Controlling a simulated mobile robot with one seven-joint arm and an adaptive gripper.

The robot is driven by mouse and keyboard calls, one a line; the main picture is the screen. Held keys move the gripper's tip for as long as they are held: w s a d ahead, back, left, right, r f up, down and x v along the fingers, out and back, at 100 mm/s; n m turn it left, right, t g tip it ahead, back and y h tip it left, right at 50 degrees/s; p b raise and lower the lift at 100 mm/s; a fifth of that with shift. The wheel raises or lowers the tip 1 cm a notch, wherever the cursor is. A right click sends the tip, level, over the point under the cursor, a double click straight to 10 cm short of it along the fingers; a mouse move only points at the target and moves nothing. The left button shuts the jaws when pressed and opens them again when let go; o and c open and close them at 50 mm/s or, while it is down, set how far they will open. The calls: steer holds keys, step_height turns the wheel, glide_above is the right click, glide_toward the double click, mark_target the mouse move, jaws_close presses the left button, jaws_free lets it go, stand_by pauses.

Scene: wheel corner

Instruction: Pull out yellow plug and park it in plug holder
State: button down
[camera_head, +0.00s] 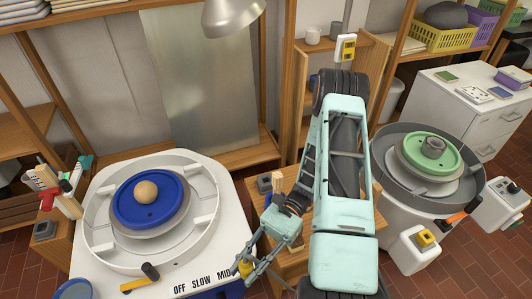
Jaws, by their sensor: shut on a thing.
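My gripper (250,265) is low in the picture, at the right front side of the left pottery wheel. It is shut on a small yellow piece, which looks like the yellow plug (243,267). The fingers partly cover it, and I cannot tell whether it is in a socket or free. A small dark grey block with a recess (264,184) stands on the wooden stand behind my gripper; it may be the plug holder. A similar grey block (45,229) is at the far left.
The left wheel (95,215) has a blue disc and a clay ball. A second wheel (385,155) with a green disc stands right; its white box carries a yellow part (426,238). A yellow-faced outlet (346,48) is at the back. A lamp (232,17) hangs above.

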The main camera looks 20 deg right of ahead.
steer(key=s+d+f+n+g+h, duration=0.2)
steer(key=s+d+n+g+h, duration=0.5)
steer(key=s+d+h, duration=0.15)
steer(key=d+n+h+p, duration=0.1)
steer(key=d+n+h, duration=0.5)
steer(key=d+h, duration=0.5)
steer(key=w+d+r+n+t+h+p, duration=0.1)
steer(key=w+d+r+n+t+h, duration=0.1)
steer(key=w+d+n+t+h, duration=0.3)
steer(key=w+d+r+n+t+h, duration=0.2)
steer(key=w+d+r+n+h, duration=0.15)
steer(key=w+d+h, duration=0.3)
steer(key=w+a+r+n+t+h+p, duration=0.1)
steer(key=w+r+n+t, duration=0.1)
steer(key=w+n+t, duration=0.75)
steer(key=w+a+r+n+t, duration=0.1)
steer(key=w+r+n+t, duration=0.15)
steer(key=w+t, duration=0.75)
steer(key=w+a+f+n+t+y+b, duration=0.3)
steer(key=w+a+f+b, duration=0.6)
steer(key=w, duration=0.5)
step_height(320, 180, down, 3)
steer(key=shift+w+a+r+n+y, duration=0.15)
steer(key=shift+w+a+n+y, duration=0.05)
steer(key=shift+a+n+y, duration=0.55)
steer(key=shift+s+r, duration=0.1)
steer(key=shift+r, duration=0.05)
